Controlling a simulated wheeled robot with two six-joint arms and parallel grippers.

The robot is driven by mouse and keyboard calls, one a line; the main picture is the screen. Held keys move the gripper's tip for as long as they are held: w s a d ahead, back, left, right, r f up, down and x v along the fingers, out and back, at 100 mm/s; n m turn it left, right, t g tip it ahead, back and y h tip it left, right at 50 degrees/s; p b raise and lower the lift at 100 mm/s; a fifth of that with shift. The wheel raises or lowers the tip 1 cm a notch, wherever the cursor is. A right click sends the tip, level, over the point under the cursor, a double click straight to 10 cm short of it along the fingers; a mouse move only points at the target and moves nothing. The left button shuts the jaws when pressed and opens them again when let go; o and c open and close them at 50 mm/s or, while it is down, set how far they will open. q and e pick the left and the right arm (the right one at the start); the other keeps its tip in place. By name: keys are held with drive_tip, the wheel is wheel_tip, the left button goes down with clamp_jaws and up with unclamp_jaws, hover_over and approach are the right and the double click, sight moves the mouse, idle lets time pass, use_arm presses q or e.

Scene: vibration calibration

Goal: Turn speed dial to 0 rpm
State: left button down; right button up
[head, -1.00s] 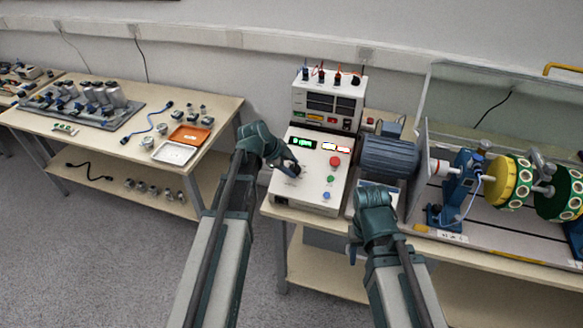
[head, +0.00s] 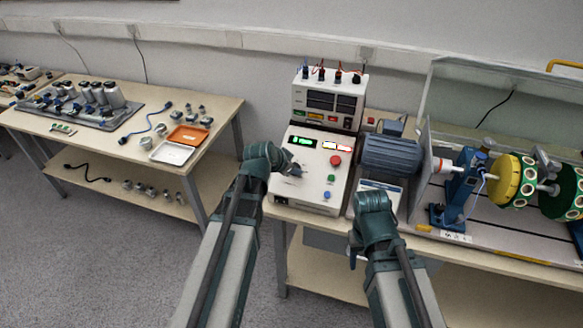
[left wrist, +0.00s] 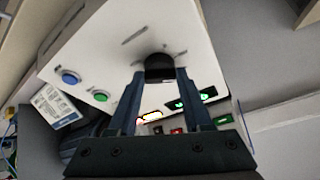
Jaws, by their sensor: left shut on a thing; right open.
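The white control box (head: 312,190) stands on the right bench, its sloped panel facing me. The black speed dial (left wrist: 158,64) is on this panel; in the left wrist view it sits between my left fingertips. My left gripper (left wrist: 160,78) is shut on the dial. In the head view my left gripper (head: 290,170) is at the panel's left side, and it mostly hides the dial. A green display (head: 302,141) is lit above the dial; I cannot read its digits. My right gripper (head: 356,248) is open and empty, low in front of the bench.
A red button (head: 336,160), a green button (head: 331,178) and a blue button (head: 327,195) lie right of the dial. The motor (head: 390,155) and shaft rig with a clear guard stand further right. The left bench (head: 205,140) holds trays and parts.

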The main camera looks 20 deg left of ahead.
use_arm(q)
drive_tip(key=n+y, duration=0.1)
drive_tip(key=n, duration=0.3)
drive_tip(key=shift+d, duration=0.15)
drive_tip(key=n+y, duration=0.1)
drive_tip(key=n, duration=0.2)
drive_tip(key=shift+d+n+y, duration=0.1)
drive_tip(key=shift+n+y, duration=0.2)
drive_tip(key=shift+n, duration=0.1)
drive_tip(key=n+y, duration=0.1)
drive_tip(key=n, duration=0.2)
drive_tip(key=shift+d+n, duration=0.1)
drive_tip(key=shift+n, duration=0.3)
drive_tip(key=shift+n+g+y+p, duration=0.3)
drive_tip(key=shift+n+y, duration=0.3)
drive_tip(key=shift+n, duration=1.3)
drive_tip(key=shift+c, duration=1.8)
unclamp_jaws()
